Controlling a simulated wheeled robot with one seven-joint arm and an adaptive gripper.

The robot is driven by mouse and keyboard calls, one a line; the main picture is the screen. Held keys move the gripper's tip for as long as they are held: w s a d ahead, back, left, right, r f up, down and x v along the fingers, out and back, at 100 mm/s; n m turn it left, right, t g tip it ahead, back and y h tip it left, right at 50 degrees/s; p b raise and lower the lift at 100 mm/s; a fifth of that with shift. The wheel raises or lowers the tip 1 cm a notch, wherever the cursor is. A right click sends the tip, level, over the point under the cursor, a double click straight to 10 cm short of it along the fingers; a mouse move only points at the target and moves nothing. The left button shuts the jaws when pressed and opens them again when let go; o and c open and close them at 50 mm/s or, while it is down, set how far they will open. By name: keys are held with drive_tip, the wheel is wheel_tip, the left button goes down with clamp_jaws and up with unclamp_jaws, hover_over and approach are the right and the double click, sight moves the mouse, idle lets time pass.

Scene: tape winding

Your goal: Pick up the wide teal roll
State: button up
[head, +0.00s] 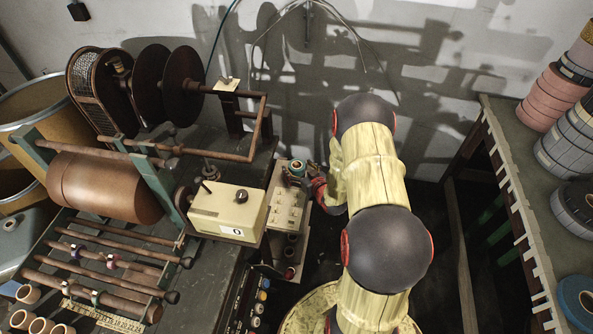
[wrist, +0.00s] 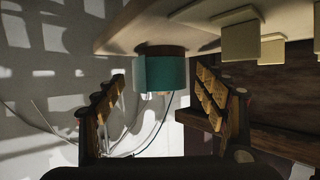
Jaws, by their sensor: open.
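The wide teal roll (wrist: 163,73) shows in the wrist view against a cream panel (wrist: 130,28), with a dark round piece between them. In the head view the roll (head: 297,168) sits at the far end of the cream panel, beside the winding machine. My gripper (wrist: 160,92) is open, with one finger on each side of the roll in the wrist picture. The fingers do not visibly touch it; whether it lies fully between them cannot be told. In the head view my gripper (head: 318,186) is beside the roll, partly hidden by my arm.
The winding machine with a cream counter box (head: 227,212) stands left of the panel. Square cream blocks (wrist: 240,35) stick out of the panel near the right finger. A shelf (head: 510,150) with several tape rolls stands at the right. Thin cables hang by the wall.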

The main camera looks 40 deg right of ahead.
drive_tip(key=shift+x, duration=0.95)
drive_tip(key=shift+c, duration=0.5)
drive_tip(key=c, duration=1.1)
drive_tip(key=shift+c, duration=0.5)
